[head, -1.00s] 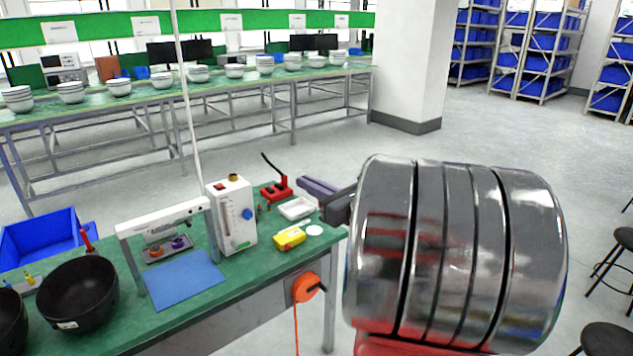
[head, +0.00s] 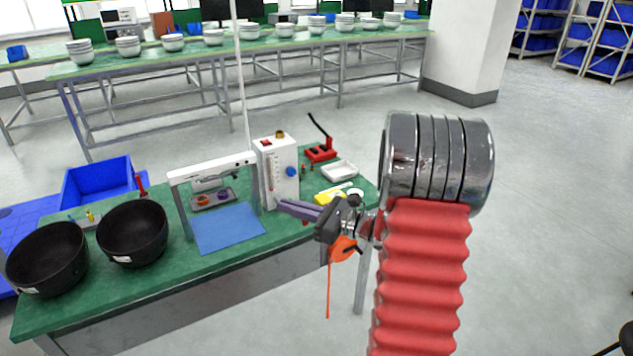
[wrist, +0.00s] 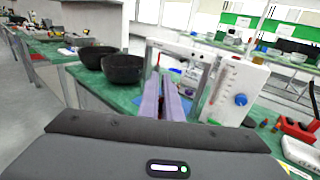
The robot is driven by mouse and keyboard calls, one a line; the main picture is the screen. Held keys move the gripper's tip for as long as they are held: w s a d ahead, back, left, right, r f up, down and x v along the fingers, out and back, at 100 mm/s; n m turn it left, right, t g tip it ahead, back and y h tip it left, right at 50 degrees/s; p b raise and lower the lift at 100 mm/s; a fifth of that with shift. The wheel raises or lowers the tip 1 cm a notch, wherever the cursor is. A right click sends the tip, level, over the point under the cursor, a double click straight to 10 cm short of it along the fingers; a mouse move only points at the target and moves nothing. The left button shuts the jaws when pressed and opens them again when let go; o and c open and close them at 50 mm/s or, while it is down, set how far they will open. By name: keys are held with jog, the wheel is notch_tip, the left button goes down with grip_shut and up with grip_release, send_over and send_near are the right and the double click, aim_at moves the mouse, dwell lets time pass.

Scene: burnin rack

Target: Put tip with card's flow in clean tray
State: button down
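A grey tray (head: 228,193) holds an orange piece (head: 203,200) and a purple piece (head: 224,193), possibly the tips, behind the blue mat. A white box with a flow gauge and blue knob (head: 275,172) stands right of the white arch; it also shows in the wrist view (wrist: 228,92). No readable flow card shows. A white shallow tray (head: 340,170) lies at the bench's right; I cannot tell whether it is the clean tray. My gripper (head: 284,207) has purple fingers close together, apparently shut and empty, in front of the white box; its fingers (wrist: 163,85) show in the wrist view.
A white arch (head: 212,170) stands over the blue mat (head: 228,230). Two black bowls (head: 133,236) (head: 48,262) fill the bench's left. A yellow object (head: 327,197) and a red lever tool (head: 320,153) are at the right. An orange reel (head: 343,249) hangs at the front edge.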

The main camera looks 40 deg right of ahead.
jog(key=a+f+n+g+y, duration=0.5)
jog(key=a+f+y, duration=0.1)
jog(key=a+f, duration=1.2)
jog(key=a, duration=0.3)
jog(key=shift+s+f, duration=0.15)
jog(key=shift+s, duration=0.15)
